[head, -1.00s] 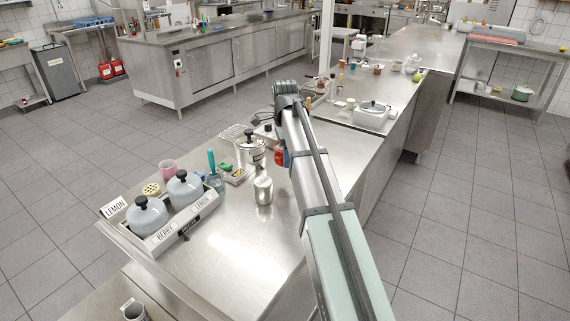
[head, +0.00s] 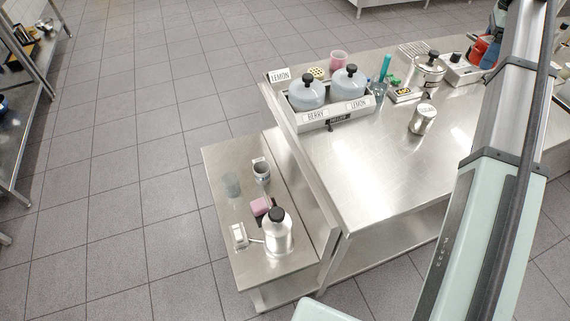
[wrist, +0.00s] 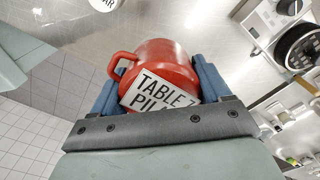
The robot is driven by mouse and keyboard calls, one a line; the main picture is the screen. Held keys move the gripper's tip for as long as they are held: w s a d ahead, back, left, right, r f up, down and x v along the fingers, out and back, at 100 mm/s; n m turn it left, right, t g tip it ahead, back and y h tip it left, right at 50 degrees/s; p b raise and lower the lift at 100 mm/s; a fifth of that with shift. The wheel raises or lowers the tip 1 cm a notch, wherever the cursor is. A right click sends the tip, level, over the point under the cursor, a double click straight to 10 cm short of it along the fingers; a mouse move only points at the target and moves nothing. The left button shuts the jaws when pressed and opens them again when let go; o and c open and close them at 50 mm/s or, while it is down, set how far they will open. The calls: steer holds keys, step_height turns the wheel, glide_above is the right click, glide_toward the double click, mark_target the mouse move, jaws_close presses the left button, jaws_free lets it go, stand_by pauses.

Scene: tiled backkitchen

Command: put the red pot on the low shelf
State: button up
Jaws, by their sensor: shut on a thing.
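The red pot (wrist: 165,62) is between the two blue fingers of my gripper (wrist: 158,78) in the wrist view. It has a side handle at the left and a white label reading "TABLE 7" with a second line partly hidden. My gripper is shut on it. In the head view the red pot (head: 486,50) shows partly behind my arm, at the upper right over the steel counter. A low steel surface (head: 225,165) stands at the counter's near left end. An under-shelf (head: 385,240) also shows below the counter; I cannot tell which one the task names.
The low surface holds a silver canister (head: 278,238), a pink block (head: 260,206), a grey cup (head: 261,170), a glass (head: 231,185) and a small white item (head: 239,235). The counter holds a labelled tray (head: 310,122) with two lidded jars and a metal canister (head: 422,119).

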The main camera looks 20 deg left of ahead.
steer(key=a+r+n, duration=0.1)
steer(key=a+n, duration=0.4)
steer(key=a, duration=1.5)
steer(key=n, duration=1.3)
glide_above(227, 157)
step_height(227, 157, down, 37)
steer(key=shift+s+f, duration=0.15)
steer(key=shift+f, duration=5.55)
steer(key=shift+f, duration=0.1)
steer(key=o, duration=1.2)
steer(key=shift+o, duration=0.2)
